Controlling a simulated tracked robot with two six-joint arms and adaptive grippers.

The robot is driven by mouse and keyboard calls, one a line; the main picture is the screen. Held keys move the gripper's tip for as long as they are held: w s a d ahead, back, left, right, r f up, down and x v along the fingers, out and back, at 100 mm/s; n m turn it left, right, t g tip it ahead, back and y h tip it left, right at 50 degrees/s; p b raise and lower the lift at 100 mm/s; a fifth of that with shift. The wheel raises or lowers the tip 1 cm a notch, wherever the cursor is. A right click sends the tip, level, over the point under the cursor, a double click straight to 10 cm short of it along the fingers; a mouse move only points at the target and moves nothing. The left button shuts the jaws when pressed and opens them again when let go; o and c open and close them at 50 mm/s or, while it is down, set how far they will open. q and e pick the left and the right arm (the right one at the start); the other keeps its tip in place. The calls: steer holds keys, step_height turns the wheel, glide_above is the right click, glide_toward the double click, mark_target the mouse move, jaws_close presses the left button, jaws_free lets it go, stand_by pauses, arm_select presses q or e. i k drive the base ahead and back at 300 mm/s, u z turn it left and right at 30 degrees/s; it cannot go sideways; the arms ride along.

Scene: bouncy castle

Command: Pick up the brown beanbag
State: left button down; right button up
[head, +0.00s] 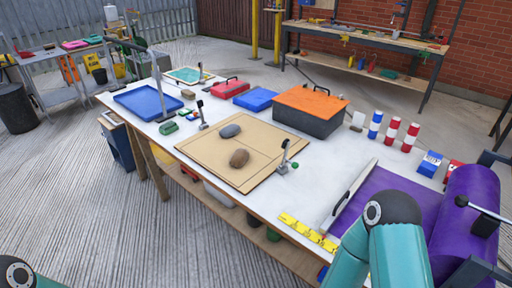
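The brown beanbag (239,158) lies on a tan cardboard sheet (205,158) in the middle of the white-topped workbench. A grey beanbag (230,131) lies just behind it, apart from it. Neither gripper shows in the head view. A teal link of my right arm rises at the bottom right, over the bench's near end. Only a small piece of my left arm shows in the bottom left corner. Nothing of my arms touches the brown beanbag.
A small upright clamp (287,158) stands at the sheet's right edge. Behind are an orange-lidded box (311,101) and a blue tray (148,103). A long straightedge tool (347,199), yellow strip (307,232) and purple roll (465,220) lie at the right. The sheet around the beanbags is clear.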

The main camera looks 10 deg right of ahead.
mark_target(238, 159)
steer(key=u, duration=0.05)
steer(key=i, duration=0.85)
steer(key=u, duration=0.4)
